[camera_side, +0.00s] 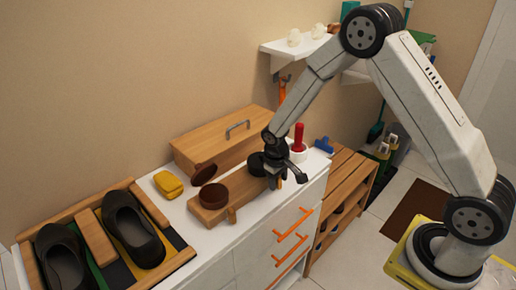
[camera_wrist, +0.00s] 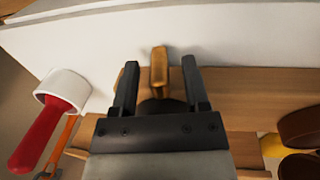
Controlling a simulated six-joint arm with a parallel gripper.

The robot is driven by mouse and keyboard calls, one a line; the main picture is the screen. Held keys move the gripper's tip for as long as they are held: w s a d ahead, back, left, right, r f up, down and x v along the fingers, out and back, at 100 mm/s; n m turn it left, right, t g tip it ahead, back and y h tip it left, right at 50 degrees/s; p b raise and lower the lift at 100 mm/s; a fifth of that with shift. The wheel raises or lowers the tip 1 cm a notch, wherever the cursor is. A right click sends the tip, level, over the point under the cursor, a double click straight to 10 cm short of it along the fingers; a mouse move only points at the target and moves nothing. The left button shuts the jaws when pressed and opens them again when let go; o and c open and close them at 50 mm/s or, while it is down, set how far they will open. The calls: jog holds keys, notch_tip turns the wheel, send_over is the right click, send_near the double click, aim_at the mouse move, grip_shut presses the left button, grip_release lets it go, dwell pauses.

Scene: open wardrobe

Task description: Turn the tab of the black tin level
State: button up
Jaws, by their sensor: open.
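The black tin (camera_side: 256,165) sits at the right end of a wooden block (camera_side: 238,186) on the white cabinet top. In the wrist view it shows only as a dark round edge (camera_wrist: 160,107), mostly hidden by my gripper. Its brass-coloured tab (camera_wrist: 160,70) sticks out from it toward the cabinet's edge. My gripper (camera_wrist: 160,80) is open, with one finger on each side of the tab and a gap at both sides. In the side view my gripper (camera_side: 286,178) is low in front of the tin; the tab's tilt cannot be told there.

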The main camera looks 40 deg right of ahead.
grip_shut()
jog(key=shift+a+h, duration=0.1)
jog(key=shift+h, duration=0.7)
grip_release()
dwell(0.3)
jog(key=v, duration=0.7)
jog(key=shift+r, duration=0.3)
